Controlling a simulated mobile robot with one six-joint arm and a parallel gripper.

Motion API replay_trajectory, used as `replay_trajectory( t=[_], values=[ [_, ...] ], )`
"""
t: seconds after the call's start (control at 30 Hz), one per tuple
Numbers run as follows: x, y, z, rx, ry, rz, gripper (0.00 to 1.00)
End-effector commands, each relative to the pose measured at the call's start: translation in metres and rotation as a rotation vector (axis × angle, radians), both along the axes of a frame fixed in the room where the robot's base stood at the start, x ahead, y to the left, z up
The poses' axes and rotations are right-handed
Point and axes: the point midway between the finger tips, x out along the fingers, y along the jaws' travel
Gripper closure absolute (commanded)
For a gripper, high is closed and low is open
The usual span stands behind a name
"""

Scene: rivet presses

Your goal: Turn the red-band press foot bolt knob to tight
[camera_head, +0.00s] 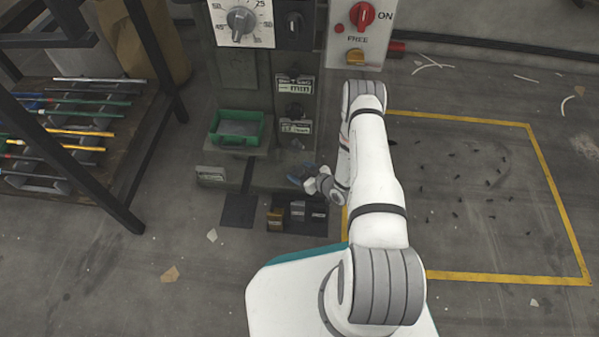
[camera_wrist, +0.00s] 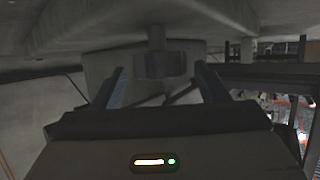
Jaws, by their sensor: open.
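In the wrist view a dark, ribbed round knob (camera_wrist: 160,67) hangs on a short stem under a grey overhang. My gripper (camera_wrist: 160,80) is open, with one finger on each side of the knob. The knob lies between the finger lines; I cannot tell whether either finger touches it. No red band or tight mark shows on it. In the head view my gripper (camera_head: 301,175) is low at the press (camera_head: 240,85), by its foot. The knob cannot be made out there, and my arm hides part of that area.
A green tray (camera_head: 236,127) sits on the press ledge. A panel with a red ON switch (camera_head: 361,14) and a dial (camera_head: 241,21) are above. Small pedals (camera_head: 297,211) stand below my gripper. A rack of coloured rods (camera_head: 70,125) is at left.

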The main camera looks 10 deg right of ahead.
Motion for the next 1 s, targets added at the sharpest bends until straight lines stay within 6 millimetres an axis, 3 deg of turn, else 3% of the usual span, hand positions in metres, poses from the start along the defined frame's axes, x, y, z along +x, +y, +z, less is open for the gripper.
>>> replay_trajectory(
  t=[0.2, 0.47, 1.0],
  values=[
    [0.0130, 0.0081, -0.0068, 0.000, 0.000, -0.001, 0.33],
    [0.0135, 0.0081, -0.0061, 0.000, 0.000, -0.002, 0.33],
    [0.0131, 0.0073, -0.0063, 0.001, 0.001, -0.003, 0.77]
  ],
)
